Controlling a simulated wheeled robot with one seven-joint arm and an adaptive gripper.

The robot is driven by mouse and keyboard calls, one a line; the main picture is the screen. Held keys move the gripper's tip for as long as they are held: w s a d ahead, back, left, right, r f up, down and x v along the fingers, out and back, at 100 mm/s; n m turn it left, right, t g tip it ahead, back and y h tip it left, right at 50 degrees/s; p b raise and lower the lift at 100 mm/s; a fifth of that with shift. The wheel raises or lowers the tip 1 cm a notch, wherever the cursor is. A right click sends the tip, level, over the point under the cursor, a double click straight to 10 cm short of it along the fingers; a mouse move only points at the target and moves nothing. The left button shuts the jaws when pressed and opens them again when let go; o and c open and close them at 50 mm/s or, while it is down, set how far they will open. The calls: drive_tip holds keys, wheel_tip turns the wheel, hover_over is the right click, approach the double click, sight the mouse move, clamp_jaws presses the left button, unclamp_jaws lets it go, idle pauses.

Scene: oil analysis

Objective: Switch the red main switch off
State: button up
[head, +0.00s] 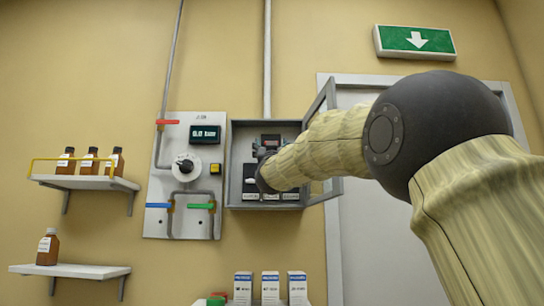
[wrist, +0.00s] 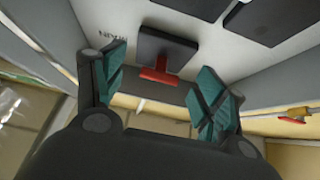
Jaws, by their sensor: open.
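The red main switch (wrist: 158,76) shows in the wrist view as a red lever sticking out from a dark block (wrist: 168,48), beside a label that reads MAIN. My gripper (wrist: 160,70) is open, with one teal-padded finger on each side of the switch. The lever lies between the fingers with clear gaps on both sides, and I see no contact. In the head view, my gripper (head: 264,168) is inside the open grey cabinet (head: 236,150) on the wall. My arm and gripper hide part of the cabinet there.
The cabinet's door (head: 328,105) stands open at the right, close to my arm. A panel (head: 158,190) with a dial and pipes is to the left. Shelves (head: 85,181) hold brown bottles. Several boxes (head: 270,288) stand below the cabinet. Other dark blocks (wrist: 263,22) sit near the switch.

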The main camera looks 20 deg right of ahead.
drive_tip(key=v, duration=1.1)
drive_tip(key=shift+s+r, duration=0.1)
idle(0.6)
